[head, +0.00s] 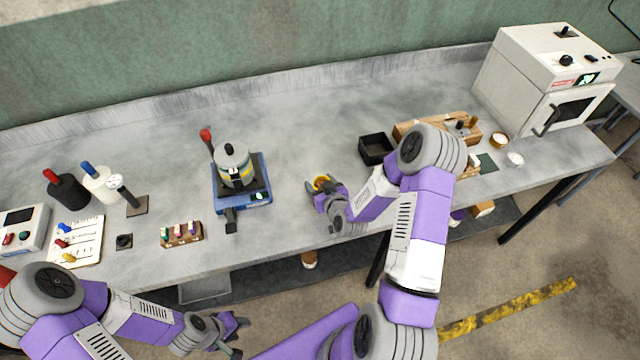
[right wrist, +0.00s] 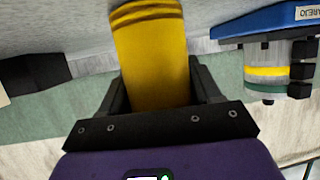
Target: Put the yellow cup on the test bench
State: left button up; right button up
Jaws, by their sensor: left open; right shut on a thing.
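The yellow cup (head: 320,182) is between the fingers of my right gripper (head: 323,192), over the middle of the grey test bench (head: 300,130), near its front edge. In the right wrist view the cup (right wrist: 152,55) fills the space between the two black fingers, and the right gripper (right wrist: 152,100) is shut on it. I cannot tell whether the cup touches the bench. My left gripper (head: 238,335) is open and empty, low in front of the bench.
A pot (head: 234,163) stands on a blue device (head: 243,195) left of the cup. A black open box (head: 376,148) and a wooden rack (head: 410,126) lie to the right. A white oven (head: 545,85) is at the far right. The bench behind the cup is clear.

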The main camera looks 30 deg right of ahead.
jog(key=shift+f, duration=0.2)
jog(key=o, duration=1.1)
jog(key=shift+r, duration=0.1)
jog(key=shift+r, duration=0.15)
jog(key=v, duration=0.6)
jog(key=shift+p+v, duration=2.95)
jog(key=shift+p, duration=1.35)
